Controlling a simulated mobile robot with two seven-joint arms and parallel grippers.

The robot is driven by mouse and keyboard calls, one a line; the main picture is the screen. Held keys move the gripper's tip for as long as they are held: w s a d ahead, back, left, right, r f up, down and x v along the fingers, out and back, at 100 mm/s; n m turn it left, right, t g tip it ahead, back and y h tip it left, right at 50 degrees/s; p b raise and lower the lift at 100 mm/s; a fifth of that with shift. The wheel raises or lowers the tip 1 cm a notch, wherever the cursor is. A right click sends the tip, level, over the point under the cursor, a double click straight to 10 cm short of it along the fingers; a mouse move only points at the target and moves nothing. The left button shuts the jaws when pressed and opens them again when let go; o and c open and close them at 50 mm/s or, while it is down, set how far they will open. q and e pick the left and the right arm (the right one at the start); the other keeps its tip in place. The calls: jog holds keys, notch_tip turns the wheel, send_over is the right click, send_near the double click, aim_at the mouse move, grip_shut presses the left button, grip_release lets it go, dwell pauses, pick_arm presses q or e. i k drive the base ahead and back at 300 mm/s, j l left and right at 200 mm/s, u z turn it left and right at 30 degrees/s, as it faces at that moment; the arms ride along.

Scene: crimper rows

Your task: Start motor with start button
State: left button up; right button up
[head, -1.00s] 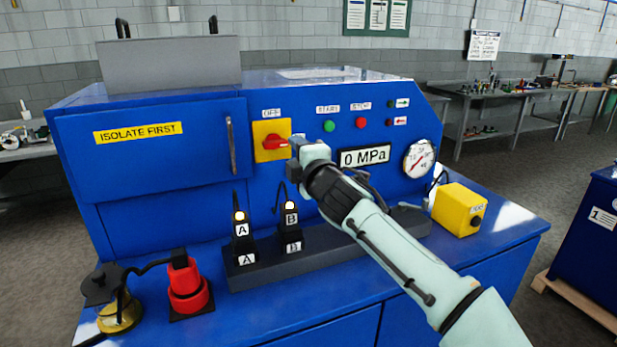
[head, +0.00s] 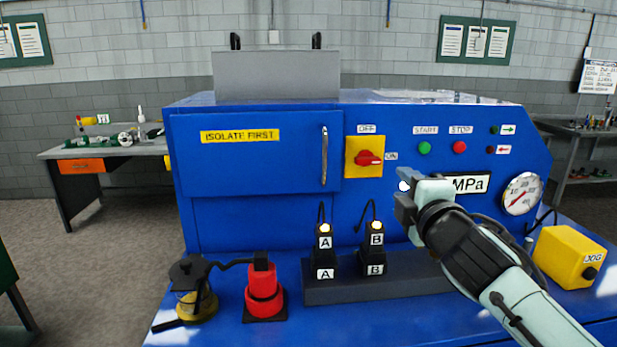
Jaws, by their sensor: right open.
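The green start button (head: 424,148) sits on the blue machine panel under a START label. The red stop button (head: 459,147) is to its right under a STOP label. The red rotary switch (head: 368,158) on its yellow plate has its handle pointing right, towards the ON label. My right gripper (head: 404,198) is open in front of the panel, below the start button and apart from it. It covers the left part of the MPa display (head: 469,184). My left gripper is not in view.
Two lit units, A (head: 324,242) and B (head: 376,240), stand in a dark rack (head: 420,274) on the ledge. A red device (head: 264,292) and an oil pot (head: 192,290) stand left. A yellow JOG box (head: 568,257) and a pressure gauge (head: 522,194) are right.

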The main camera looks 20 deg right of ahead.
aim_at(424, 148)
jog(key=k+j, duration=0.15)
jog(key=k, duration=0.35)
jog(key=k+j, duration=0.2)
jog(key=k, duration=0.25)
